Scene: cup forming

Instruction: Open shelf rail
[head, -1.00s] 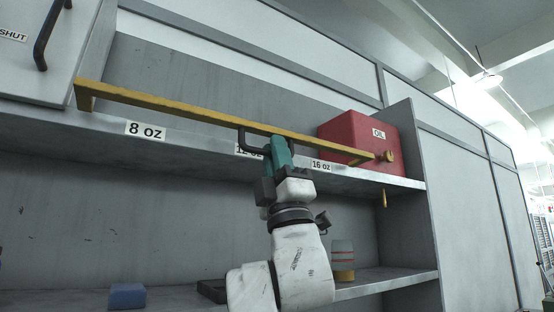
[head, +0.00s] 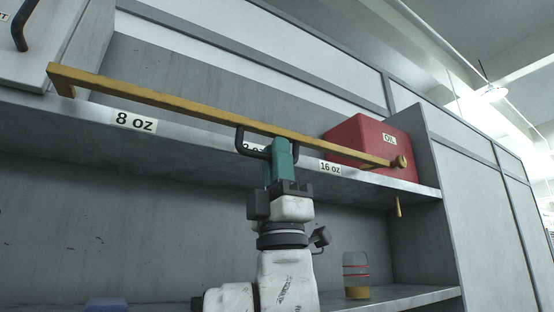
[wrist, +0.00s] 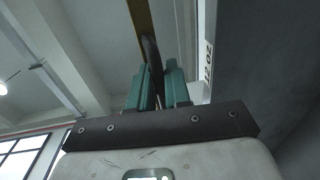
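The shelf rail (head: 180,103) is a long yellow bar running across the front of the upper shelf, its left end bent back near the cabinet and its right end at a round knob (head: 400,161). A black loop handle (head: 240,140) hangs from its middle. My gripper (head: 281,150) has teal fingers at the right side of this handle, just below the bar. In the wrist view the dark handle (wrist: 152,52) passes between the two fingers (wrist: 158,88), which look closed on it. The rail (wrist: 141,22) rises above them. The contact itself is partly hidden.
The upper shelf carries labels "8 oz" (head: 134,121) and "16 oz" (head: 330,168); the middle label is partly covered. A red OIL box (head: 362,136) stands behind the rail at right. A cup with red bands (head: 356,272) and a blue object (head: 106,304) are on the lower shelf.

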